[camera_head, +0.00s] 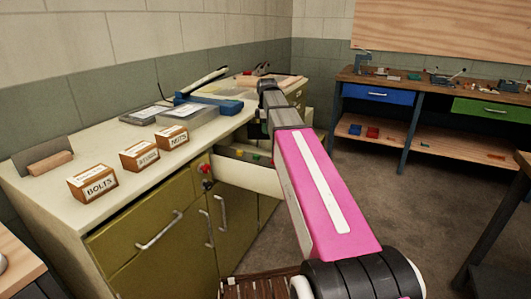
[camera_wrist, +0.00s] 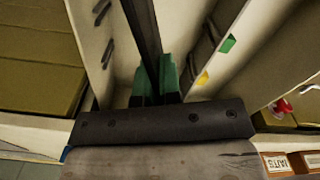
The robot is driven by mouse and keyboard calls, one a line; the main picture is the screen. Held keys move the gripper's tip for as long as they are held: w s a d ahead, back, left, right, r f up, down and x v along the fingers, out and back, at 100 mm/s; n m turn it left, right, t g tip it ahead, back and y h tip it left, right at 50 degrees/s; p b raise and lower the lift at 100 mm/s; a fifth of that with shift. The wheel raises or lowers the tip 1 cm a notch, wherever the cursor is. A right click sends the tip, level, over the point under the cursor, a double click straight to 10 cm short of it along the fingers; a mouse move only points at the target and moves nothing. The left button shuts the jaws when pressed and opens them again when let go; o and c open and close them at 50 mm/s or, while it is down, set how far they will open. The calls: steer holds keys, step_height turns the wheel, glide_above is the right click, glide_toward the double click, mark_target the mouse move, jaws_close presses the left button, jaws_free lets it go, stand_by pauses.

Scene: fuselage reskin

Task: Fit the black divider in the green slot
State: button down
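The black divider (camera_wrist: 143,28) is a thin dark strip in the wrist view, running from the top edge down between my green fingertips. My gripper (camera_wrist: 157,82) is shut on it. Gripper and divider are over the open pale drawer (camera_wrist: 124,75), between its side walls. Dark slot pieces line both walls. A green marker (camera_wrist: 228,43) sits on the right wall's edge, and a yellow marker (camera_wrist: 202,78) is nearer my gripper. The divider's lower edge is hidden, so I cannot tell whether it touches a slot. In the head view my arm mostly hides the gripper.
The drawer front (camera_head: 247,177) juts from the olive cabinet (camera_head: 155,237). A red knob (camera_wrist: 283,107) is close beside the drawer. The worktop carries the BOLTS box (camera_head: 92,183), two similar boxes and grey devices (camera_head: 186,122). Another bench (camera_head: 431,91) stands across the open floor.

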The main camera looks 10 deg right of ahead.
steer(key=shift+f, duration=4.75)
steer(key=c, duration=1.3)
jaws_free()
steer(key=shift+f, duration=0.1)
step_height(320, 180, up, 12)
steer(key=shift+r, duration=0.15)
